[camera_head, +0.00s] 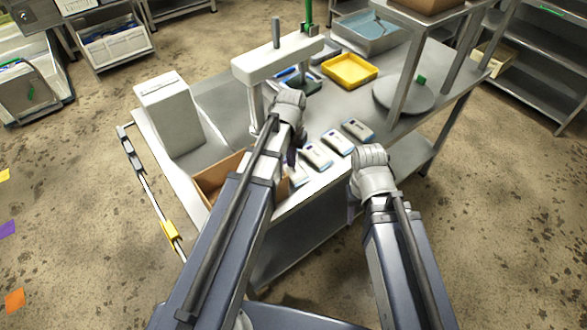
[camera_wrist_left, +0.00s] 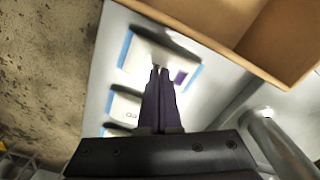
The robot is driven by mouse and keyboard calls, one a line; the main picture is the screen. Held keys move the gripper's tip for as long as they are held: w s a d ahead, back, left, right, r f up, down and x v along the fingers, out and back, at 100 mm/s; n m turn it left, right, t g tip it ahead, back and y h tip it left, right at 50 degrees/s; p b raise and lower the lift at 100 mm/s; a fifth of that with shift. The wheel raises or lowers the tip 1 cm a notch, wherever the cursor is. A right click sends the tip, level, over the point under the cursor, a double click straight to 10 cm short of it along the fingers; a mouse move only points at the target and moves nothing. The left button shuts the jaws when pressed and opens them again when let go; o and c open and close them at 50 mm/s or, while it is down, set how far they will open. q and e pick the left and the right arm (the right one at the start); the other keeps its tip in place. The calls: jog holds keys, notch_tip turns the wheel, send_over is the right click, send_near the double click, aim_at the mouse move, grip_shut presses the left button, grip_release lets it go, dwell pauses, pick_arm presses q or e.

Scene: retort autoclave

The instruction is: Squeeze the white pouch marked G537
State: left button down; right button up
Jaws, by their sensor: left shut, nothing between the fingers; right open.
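Several white pouches with blue edges lie in a row along the table's front: one (camera_head: 357,129) at the far end, two (camera_head: 337,142) (camera_head: 316,155) nearer, and one (camera_head: 298,174) partly hidden by my left arm. Their markings are too small to read, so I cannot tell which is G537. My left gripper (camera_head: 291,157) is shut and empty. In the left wrist view its fingertips (camera_wrist_left: 160,72) are over a white pouch (camera_wrist_left: 146,52) with a purple patch; I cannot tell whether they touch it. My right gripper (camera_head: 352,213) is open, off the table's front edge, its fingers mostly hidden.
An open cardboard box (camera_head: 209,180) stands left of the pouches, also close by in the left wrist view (camera_wrist_left: 240,40). A white box-shaped unit (camera_head: 170,115), a white bench device (camera_head: 277,62), a yellow tray (camera_head: 350,71) and a round plate (camera_head: 403,97) stand on the table.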

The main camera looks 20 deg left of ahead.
pick_arm(q)
notch_tip(320, 180, up, 7)
jog(key=p, duration=0.6)
jog(key=shift+f, duration=0.15)
jog(key=shift+d, duration=0.1)
jog(key=s+d+m+y, duration=0.1)
jog(key=s+d+m, duration=0.1)
jog(key=s+d, duration=0.8)
jog(key=s, duration=0.4)
jog(key=shift+d, duration=0.15)
jog(key=shift+s, duration=0.1)
